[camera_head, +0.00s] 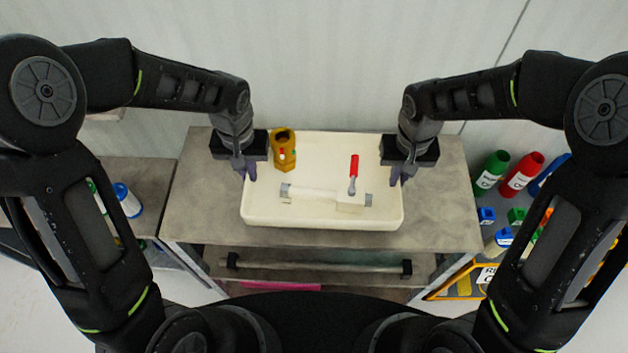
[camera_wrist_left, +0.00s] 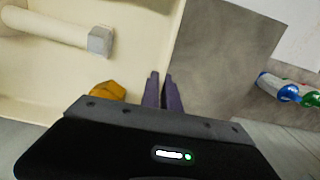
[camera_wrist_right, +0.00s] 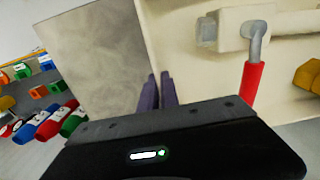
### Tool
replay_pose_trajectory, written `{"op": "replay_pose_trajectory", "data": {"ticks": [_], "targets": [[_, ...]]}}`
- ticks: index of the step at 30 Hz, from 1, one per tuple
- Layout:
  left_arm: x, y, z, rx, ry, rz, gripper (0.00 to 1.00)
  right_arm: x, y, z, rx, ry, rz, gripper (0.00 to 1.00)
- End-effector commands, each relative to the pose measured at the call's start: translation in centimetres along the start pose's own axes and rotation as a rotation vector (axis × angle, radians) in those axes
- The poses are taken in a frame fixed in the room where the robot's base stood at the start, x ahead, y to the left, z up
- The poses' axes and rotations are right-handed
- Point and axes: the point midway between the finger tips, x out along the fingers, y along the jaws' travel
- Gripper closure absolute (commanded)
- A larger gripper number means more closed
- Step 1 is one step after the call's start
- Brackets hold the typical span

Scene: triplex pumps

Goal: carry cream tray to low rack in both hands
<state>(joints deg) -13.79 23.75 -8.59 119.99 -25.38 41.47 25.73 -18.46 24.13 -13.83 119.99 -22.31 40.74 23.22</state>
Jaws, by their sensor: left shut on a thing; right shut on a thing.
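The cream tray (camera_head: 320,222) sits at the middle of a grey-brown tabletop, or just above it; I cannot tell which. In it lie a white pipe piece with a red-handled valve (camera_head: 352,200) and a yellow-brown fitting (camera_head: 284,150) at the back left. My left gripper (camera_head: 245,172) is shut on the tray's left wall, which also shows in the left wrist view (camera_wrist_left: 172,50). My right gripper (camera_head: 396,176) is shut on the tray's right wall, seen too in the right wrist view (camera_wrist_right: 150,40). A low shelf (camera_head: 320,257) lies under the tabletop.
The tabletop (camera_head: 440,205) is clear on both sides of the tray. A bar (camera_head: 320,266) lies on the shelf below. Coloured bottles (camera_head: 521,174) and small blocks (camera_head: 516,216) stand at the right.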

Motion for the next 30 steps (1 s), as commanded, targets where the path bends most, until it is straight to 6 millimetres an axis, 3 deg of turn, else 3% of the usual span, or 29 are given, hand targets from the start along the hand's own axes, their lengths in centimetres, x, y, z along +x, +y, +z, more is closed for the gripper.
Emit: {"op": "replay_pose_trajectory", "data": {"ticks": [15,30], "targets": [[-0.76,0.02,-0.08,0.0,0.002,0.0,1.0,-0.75,-0.01,-0.06,0.0,0.002,0.0,1.0],[-0.13,0.02,-0.07,0.0,0.002,0.0,1.0,-0.12,-0.01,-0.06,0.0,0.002,0.0,1.0]]}}
